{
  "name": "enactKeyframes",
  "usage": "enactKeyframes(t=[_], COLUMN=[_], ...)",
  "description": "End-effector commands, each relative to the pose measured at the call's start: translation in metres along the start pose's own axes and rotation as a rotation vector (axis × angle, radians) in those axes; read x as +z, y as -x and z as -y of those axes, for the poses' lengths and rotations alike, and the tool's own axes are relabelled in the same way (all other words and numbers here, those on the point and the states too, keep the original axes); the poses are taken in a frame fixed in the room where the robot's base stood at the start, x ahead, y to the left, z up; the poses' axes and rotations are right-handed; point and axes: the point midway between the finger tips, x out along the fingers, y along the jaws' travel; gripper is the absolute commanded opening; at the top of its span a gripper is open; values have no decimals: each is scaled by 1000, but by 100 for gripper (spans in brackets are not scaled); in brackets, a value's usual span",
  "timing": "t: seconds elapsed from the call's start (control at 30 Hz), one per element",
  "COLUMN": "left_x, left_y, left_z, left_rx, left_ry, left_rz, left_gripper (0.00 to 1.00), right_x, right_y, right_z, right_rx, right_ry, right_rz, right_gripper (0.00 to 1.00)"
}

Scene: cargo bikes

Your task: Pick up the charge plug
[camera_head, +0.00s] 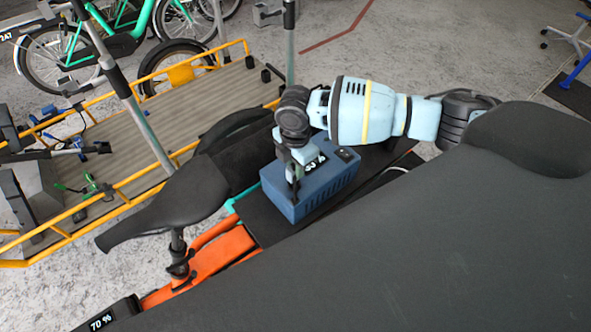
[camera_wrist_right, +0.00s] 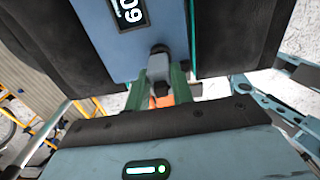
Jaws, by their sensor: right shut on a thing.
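The charge plug (camera_wrist_right: 159,52) is a small dark grey piece in the right wrist view, against the face of a blue box (camera_wrist_right: 105,45) with a lit number display. The green-tinted fingers of my right gripper (camera_wrist_right: 161,78) are shut on it from both sides. I cannot tell whether the plug is seated in the box or just touching it. In the head view my right gripper (camera_head: 294,190) reaches down at the near face of the blue box (camera_head: 325,187), hiding the plug there. My left gripper does not show.
A black saddle (camera_head: 180,197) and an orange frame (camera_head: 215,258) lie left of the box. A cargo bed (camera_head: 215,95) with yellow rails, carrying tools, stands behind. Green bicycles (camera_head: 110,45) are at the back left. Concrete floor (camera_head: 430,45) is open at the upper right.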

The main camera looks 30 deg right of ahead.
Motion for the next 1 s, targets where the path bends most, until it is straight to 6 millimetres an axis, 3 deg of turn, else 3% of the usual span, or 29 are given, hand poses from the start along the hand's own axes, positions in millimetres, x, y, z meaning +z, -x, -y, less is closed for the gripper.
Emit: enactKeyframes(t=[0.2,0.4,0.77,1.0], left_x=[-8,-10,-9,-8], left_y=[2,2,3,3], left_z=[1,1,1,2], left_rx=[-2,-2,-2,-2], left_ry=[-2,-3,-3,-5], left_rz=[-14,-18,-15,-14], left_gripper=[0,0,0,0], right_x=[0,0,-1,-8], right_y=[46,71,80,93], right_z=[-1,-1,1,11], right_rx=[6,3,2,4], right_ry=[1,1,-25,-243], right_rz=[0,0,-1,-7], right_gripper=[0,0,0,0])
